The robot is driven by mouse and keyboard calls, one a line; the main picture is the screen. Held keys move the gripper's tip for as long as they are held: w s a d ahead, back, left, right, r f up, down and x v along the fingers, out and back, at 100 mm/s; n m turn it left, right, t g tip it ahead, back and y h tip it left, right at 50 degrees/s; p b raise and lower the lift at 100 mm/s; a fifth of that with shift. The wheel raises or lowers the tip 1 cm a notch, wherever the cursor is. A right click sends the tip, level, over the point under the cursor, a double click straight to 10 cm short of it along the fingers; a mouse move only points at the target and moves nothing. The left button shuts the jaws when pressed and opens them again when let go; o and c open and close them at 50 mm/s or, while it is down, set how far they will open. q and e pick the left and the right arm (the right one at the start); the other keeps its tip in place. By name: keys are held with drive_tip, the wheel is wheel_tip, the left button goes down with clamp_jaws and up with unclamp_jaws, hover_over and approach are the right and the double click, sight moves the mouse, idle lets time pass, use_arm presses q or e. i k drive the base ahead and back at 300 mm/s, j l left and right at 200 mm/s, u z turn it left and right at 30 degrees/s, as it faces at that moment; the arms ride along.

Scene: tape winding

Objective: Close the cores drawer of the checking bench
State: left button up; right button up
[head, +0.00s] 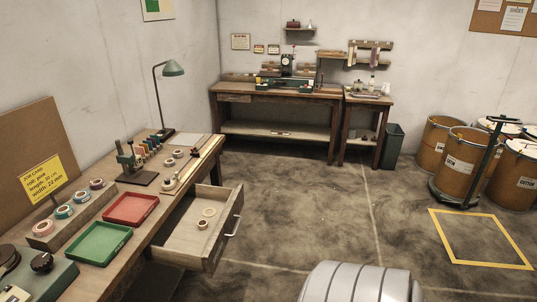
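The checking bench (141,226) runs along the left wall in the head view. A drawer (183,234) in its front stands pulled far out into the room. Two pale rings, which look like tape cores (203,222), lie inside on the drawer floor. A label naming the drawer cannot be read. Neither of my grippers shows in the view.
On the bench are a red tray (131,208), a green tray (98,243), tape rolls and a lamp (172,69). A grey ribbed rounded thing (355,284) fills the bottom edge. Floor right of the drawer is clear. Drums (464,155) and a trolley stand far right.

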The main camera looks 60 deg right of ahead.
sight(179, 243)
drive_tip(key=z, duration=1.7)
